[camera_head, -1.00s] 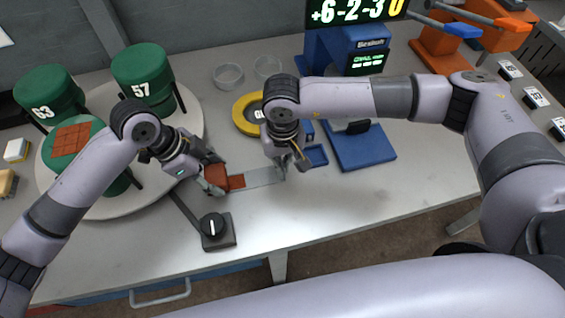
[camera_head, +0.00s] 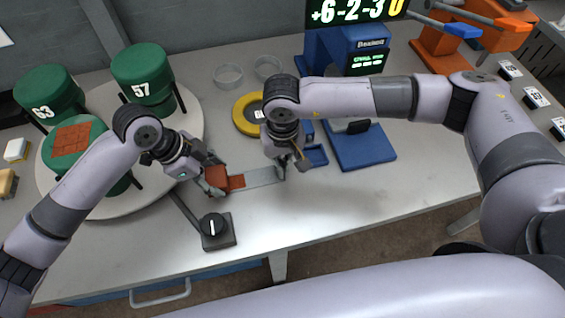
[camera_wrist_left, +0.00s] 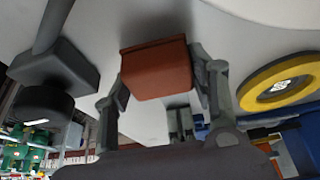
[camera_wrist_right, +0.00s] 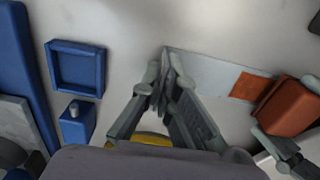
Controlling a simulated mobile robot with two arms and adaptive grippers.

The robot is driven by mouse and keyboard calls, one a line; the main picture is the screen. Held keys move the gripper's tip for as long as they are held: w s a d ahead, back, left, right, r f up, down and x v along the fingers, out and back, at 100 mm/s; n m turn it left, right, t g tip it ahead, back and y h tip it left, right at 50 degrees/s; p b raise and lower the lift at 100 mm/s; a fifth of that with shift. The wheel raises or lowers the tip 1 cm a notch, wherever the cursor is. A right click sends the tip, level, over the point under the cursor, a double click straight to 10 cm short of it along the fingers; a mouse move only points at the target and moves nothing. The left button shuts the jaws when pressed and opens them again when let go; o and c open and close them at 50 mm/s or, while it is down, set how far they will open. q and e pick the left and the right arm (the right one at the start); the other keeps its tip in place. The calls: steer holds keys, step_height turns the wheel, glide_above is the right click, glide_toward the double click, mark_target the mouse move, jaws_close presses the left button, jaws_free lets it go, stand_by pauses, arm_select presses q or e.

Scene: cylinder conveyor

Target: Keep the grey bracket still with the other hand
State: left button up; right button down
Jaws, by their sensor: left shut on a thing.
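The grey bracket (camera_head: 264,176) is a flat light strip lying on the table between my grippers; it also shows in the right wrist view (camera_wrist_right: 205,72). A brick-red patch (camera_head: 237,182) covers part of it near its left end. My left gripper (camera_head: 212,183) is shut on a red block (camera_wrist_left: 157,75), with a finger on each side, beside that patch. My right gripper (camera_head: 285,166) is at the bracket's right end. Its fingertips (camera_wrist_right: 163,75) are close together there; whether they pinch the bracket's edge is hidden.
A black knob on a base (camera_head: 217,231) stands in front of the left gripper. A round turntable (camera_head: 190,130) with green drums is at left. A yellow ring (camera_head: 243,120), a blue tray (camera_head: 317,156) and a blue stand (camera_head: 365,150) are behind and right. The front right table is clear.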

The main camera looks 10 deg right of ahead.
mark_target(243, 181)
arm_select(q)
steer(key=shift+f, duration=0.6)
stand_by(0.4)
steer(key=shift+d, duration=0.1)
steer(key=shift+d, duration=2.25)
steer(key=shift+a, duration=0.1)
steer(key=shift+a+f, duration=0.1)
steer(key=shift+a, duration=2.2)
steer(key=shift+d, duration=2.45)
